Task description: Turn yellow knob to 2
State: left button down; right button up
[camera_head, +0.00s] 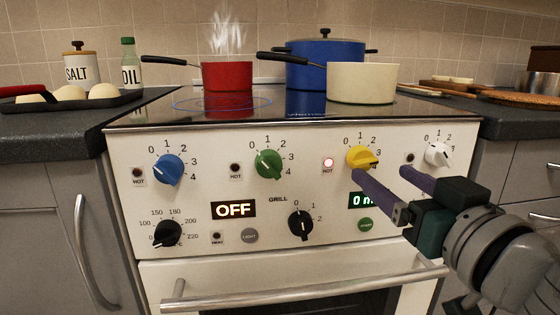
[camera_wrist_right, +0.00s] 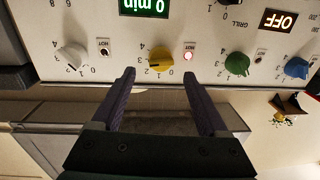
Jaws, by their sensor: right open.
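The yellow knob (camera_head: 358,156) is on the white stove front, right of centre. Its ridge points to the right, roughly towards 3; I cannot read the exact setting. It also shows upside down in the right wrist view (camera_wrist_right: 160,60). My right gripper (camera_head: 381,173) is open and empty. In the head view its fingertips are just below and to the right of the knob. In the right wrist view the knob lies between the open fingers (camera_wrist_right: 158,75), just beyond their tips, with no visible contact. My left gripper is not in view.
Blue (camera_head: 168,168), green (camera_head: 268,163) and white (camera_head: 437,155) knobs share the panel. The red HOT light (camera_head: 328,162) beside the yellow knob is lit. A steaming red pot (camera_head: 227,76), a cream pan (camera_head: 362,83) and a blue pot (camera_head: 325,50) stand on the hob. The oven handle (camera_head: 300,298) juts out below.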

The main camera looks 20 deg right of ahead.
aim_at(368, 164)
jog(key=w, duration=0.5)
jog(key=shift+d, duration=0.35)
grip_shut()
